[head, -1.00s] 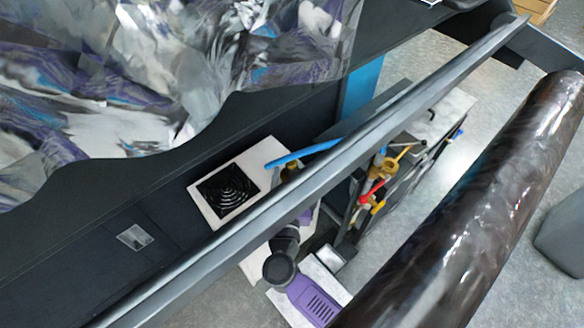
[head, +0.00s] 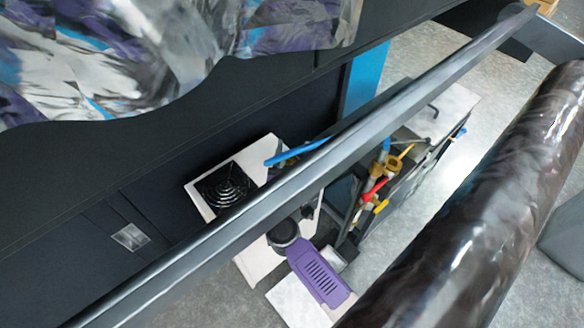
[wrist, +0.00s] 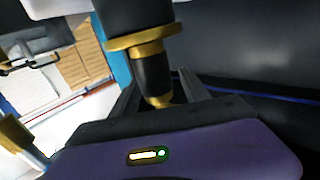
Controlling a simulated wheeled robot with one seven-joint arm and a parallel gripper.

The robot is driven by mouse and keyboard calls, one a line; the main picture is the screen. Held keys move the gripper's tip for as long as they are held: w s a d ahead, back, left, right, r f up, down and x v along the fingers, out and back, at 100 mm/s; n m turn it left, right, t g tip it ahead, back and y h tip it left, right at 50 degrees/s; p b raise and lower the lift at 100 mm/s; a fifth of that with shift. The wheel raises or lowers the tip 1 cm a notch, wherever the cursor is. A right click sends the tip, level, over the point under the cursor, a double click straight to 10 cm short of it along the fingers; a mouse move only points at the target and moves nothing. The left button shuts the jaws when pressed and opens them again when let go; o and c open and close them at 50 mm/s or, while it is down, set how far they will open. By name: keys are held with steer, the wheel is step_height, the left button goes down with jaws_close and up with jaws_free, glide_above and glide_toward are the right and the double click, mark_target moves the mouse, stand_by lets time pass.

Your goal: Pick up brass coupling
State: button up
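In the wrist view, a black and brass piece with a wide brass flange (wrist: 143,40) and a narrower brass end (wrist: 158,101) stands between the fingers of my gripper (wrist: 160,88). I take it for the brass coupling. The fingers look apart, one on each side of its black middle, with a small gap at the right; firm contact is not visible. The purple gripper body fills the bottom of that view. In the head view, the long grey bar hides my fingertips, and the coupling cannot be made out with certainty.
The grey bar (head: 330,160) crosses the head view diagonally. A dark glossy roll (head: 480,220) lies at the right. A tool cart (head: 445,110) carries red- and yellow-handled items. A blue lever (head: 298,153) is near a white panel with a black round grille (head: 226,187).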

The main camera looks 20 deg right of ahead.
jaws_close()
steer(key=shift+r, duration=0.15)
